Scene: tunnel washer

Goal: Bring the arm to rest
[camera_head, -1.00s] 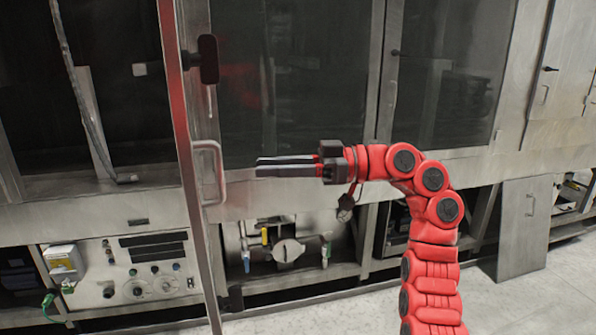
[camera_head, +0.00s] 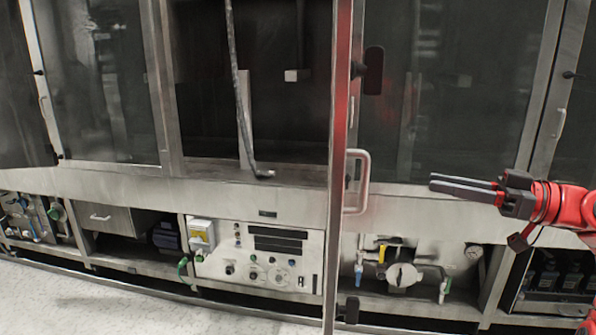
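My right gripper (camera_head: 464,188) and part of its red arm (camera_head: 570,207) come in from the right edge, with the dark fingers pointing left. The fingers look close together and nothing shows between them; from this side I cannot tell whether they are shut. The fingertips are to the right of the metal handle (camera_head: 361,182) on the open door, with a gap between. My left gripper is not in view.
The open door (camera_head: 341,230) stands edge-on towards me, beside the dark washer opening (camera_head: 290,110). A control panel (camera_head: 256,262) and a compartment with a round gauge (camera_head: 473,252) lie below. Pale floor (camera_head: 90,300) is clear at the lower left.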

